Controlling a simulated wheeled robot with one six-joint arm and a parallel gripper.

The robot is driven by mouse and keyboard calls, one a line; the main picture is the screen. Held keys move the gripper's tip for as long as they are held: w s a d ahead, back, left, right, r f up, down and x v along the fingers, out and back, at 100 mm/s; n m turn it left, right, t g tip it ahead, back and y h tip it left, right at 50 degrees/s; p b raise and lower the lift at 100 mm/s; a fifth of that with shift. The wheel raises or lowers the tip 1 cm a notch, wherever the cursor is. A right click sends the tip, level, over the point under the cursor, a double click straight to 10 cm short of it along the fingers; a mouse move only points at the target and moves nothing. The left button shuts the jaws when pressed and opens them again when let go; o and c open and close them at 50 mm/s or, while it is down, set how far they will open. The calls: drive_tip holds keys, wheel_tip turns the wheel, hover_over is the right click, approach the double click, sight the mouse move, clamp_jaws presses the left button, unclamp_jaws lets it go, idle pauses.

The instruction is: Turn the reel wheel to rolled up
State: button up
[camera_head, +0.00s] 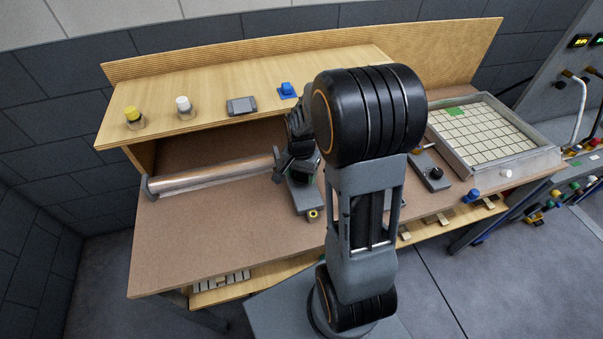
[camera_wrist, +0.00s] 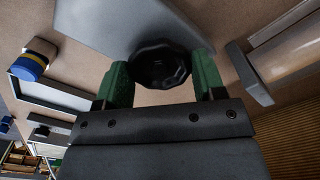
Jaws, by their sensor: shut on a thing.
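The reel wheel, a black lobed knob (camera_wrist: 160,68), sits in front of a grey housing (camera_wrist: 135,22) in the wrist view. My gripper (camera_wrist: 162,82) has its green fingers on either side of the wheel and is shut on it. In the head view my gripper (camera_head: 300,168) is at the right end of a long pale roll (camera_head: 215,177), and my arm hides the wheel. The roll lies across the brown bench and also shows at the upper right in the wrist view (camera_wrist: 292,48). How far the wheel is turned cannot be told.
A wooden shelf (camera_head: 210,84) behind the roll carries a yellow knob (camera_head: 132,114), a white knob (camera_head: 183,104), a grey box (camera_head: 241,105) and a blue piece (camera_head: 287,89). A gridded tray (camera_head: 545,158) stands at right. The bench front left (camera_head: 200,240) is clear.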

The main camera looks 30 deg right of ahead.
sight(301, 175)
drive_tip(key=shift+m, duration=1.1)
drive_tip(key=o, duration=0.9)
wheel_tip(301, 175, up, 14)
drive_tip(key=shift+b, duration=0.3)
